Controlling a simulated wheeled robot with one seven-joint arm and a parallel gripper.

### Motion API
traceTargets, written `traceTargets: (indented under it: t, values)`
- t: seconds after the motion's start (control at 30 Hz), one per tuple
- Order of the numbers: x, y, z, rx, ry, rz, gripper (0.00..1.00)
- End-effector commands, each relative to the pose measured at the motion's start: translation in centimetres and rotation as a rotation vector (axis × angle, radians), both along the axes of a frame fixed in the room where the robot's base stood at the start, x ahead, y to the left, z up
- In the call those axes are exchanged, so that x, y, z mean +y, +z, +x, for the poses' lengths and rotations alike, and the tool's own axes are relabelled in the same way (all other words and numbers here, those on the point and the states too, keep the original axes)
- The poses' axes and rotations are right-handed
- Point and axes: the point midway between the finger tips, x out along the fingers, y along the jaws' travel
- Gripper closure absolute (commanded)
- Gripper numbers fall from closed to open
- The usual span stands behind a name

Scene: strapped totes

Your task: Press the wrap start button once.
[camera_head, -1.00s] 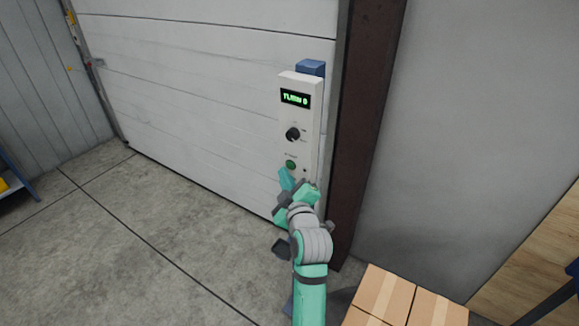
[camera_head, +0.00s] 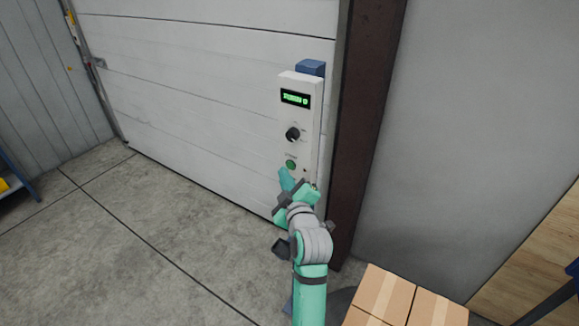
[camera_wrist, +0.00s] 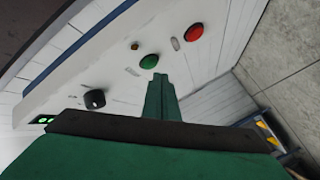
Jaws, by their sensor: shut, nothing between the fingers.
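The white control panel (camera_head: 301,112) stands upright in front of the roller door, with a lit green display (camera_head: 295,98) at its top. Below the display are a black knob (camera_head: 293,134) and a green button (camera_head: 291,165). In the wrist view the green button (camera_wrist: 149,61) lies just beyond the tips of my gripper (camera_wrist: 160,78), and a red button (camera_wrist: 194,31) is farther along the panel. My gripper's fingers are shut and empty. Whether the tips touch the green button cannot be told. My arm hides the panel's lower part in the head view.
A dark brown post (camera_head: 366,120) rises right of the panel. Cardboard boxes (camera_head: 384,293) stand at the lower right. Bare concrete floor (camera_head: 130,230) lies open to the left, with a blue shelf edge (camera_head: 18,178) at the far left.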

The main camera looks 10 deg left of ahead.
Motion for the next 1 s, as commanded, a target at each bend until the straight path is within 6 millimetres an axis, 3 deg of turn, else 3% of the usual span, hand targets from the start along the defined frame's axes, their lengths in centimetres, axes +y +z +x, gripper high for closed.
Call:
traceTargets:
  t: [1.0]
  values:
    - [-0.31,0.01,0.81,0.0,0.0,0.0,1.0]
